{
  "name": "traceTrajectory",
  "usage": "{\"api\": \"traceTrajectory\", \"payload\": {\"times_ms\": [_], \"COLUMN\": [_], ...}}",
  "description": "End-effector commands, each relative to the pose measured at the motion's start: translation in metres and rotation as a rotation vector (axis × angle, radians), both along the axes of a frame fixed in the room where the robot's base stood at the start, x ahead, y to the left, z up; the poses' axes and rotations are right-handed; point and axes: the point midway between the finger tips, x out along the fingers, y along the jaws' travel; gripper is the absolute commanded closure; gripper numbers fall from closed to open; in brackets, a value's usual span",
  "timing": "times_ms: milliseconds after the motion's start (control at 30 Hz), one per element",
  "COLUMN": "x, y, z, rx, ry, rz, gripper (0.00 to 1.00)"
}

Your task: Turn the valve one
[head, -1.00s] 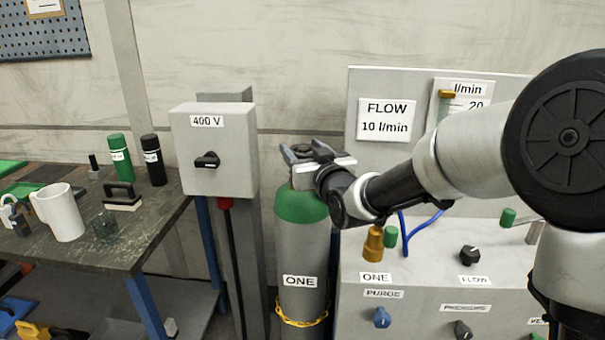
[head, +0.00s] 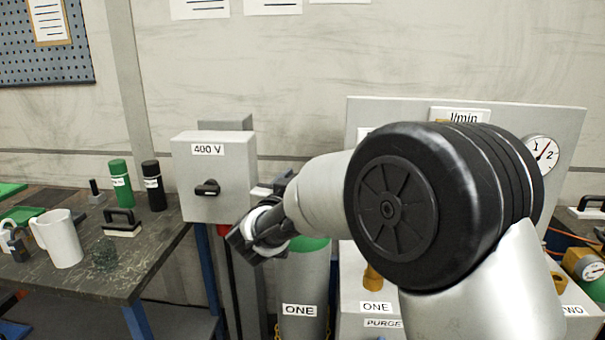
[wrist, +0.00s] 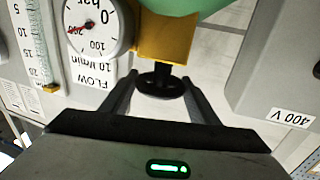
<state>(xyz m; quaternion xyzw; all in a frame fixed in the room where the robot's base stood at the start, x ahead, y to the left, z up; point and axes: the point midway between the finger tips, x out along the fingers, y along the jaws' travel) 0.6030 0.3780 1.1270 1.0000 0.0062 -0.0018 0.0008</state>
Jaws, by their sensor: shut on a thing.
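Valve one is a black round handwheel (wrist: 160,82) on a brass body (wrist: 178,38) at the top of a green-shouldered cylinder. In the wrist view my gripper (wrist: 160,78) has one finger on each side of the handwheel and is shut on it. In the head view the grey cylinder (head: 303,277) with its ONE label stands left of the console. My forearm and wrist cover the valve there, and the fingertips cannot be made out.
A grey 400 V box (head: 214,165) with a black switch stands close left of my wrist. A dial gauge (wrist: 97,25) sits beside the brass body. A workbench (head: 75,280) at left holds a white mug (head: 62,240) and bottles. The FLOW console is partly behind my arm.

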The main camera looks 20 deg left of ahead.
Motion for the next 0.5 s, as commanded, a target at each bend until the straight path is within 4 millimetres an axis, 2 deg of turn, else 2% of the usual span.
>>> {"api": "traceTrajectory", "payload": {"times_ms": [467, 500], "x": [0.001, 0.001], "y": [0.0005, 0.0005], "z": [0.0054, 0.0055], "rx": [0.003, 0.003], "ry": [-0.011, -0.011], "rz": [-0.015, -0.015], "gripper": [0.68, 0.44]}}
